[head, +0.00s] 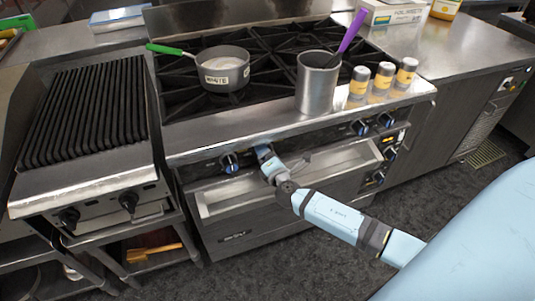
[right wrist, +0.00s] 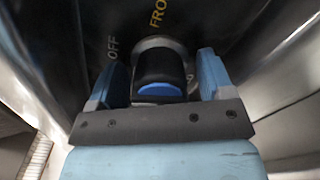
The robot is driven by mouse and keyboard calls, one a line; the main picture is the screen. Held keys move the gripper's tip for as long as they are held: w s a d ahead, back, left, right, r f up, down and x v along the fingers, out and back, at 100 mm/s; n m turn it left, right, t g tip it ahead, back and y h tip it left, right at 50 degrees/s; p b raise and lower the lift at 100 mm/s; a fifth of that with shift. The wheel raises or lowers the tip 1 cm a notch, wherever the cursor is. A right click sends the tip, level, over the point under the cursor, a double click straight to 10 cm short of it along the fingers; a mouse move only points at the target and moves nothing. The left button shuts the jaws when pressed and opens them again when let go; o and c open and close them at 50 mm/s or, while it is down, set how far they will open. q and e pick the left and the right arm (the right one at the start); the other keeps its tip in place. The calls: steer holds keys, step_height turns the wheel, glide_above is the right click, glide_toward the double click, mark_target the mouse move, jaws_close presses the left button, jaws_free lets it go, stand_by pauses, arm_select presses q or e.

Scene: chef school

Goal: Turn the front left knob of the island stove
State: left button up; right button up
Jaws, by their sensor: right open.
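The island stove (head: 190,131) has a row of black knobs with blue marks along its front panel. One knob (head: 230,162) shows uncovered at the left end of the panel. My right gripper (head: 263,151) is at the panel just right of it, and hides what is behind it. In the right wrist view a black knob with a blue face (right wrist: 160,75) sits between the two open blue fingers of my gripper (right wrist: 158,80). One finger is on each side; I cannot tell whether they touch it. "OFF" and part of a word starting "FRO" show by the knob. My left gripper is not in view.
A pan with a green handle (head: 223,72), a metal pot with a purple utensil (head: 316,85) and several shakers (head: 382,78) stand on the stove. An open drawer or tray front (head: 218,197) juts out below the knobs. A grill (head: 85,115) stands at left.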

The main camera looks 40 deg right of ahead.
steer(key=c, duration=0.9)
steer(key=shift+f+m+b, duration=0.3)
steer(key=shift+m+b, duration=0.4)
steer(key=shift+b, duration=0.35)
steer(key=shift+r+m+b, duration=0.15)
steer(key=shift+m+b, duration=0.5)
steer(key=shift+m, duration=0.05)
steer(key=shift+r, duration=0.15)
steer(key=o, duration=0.9)
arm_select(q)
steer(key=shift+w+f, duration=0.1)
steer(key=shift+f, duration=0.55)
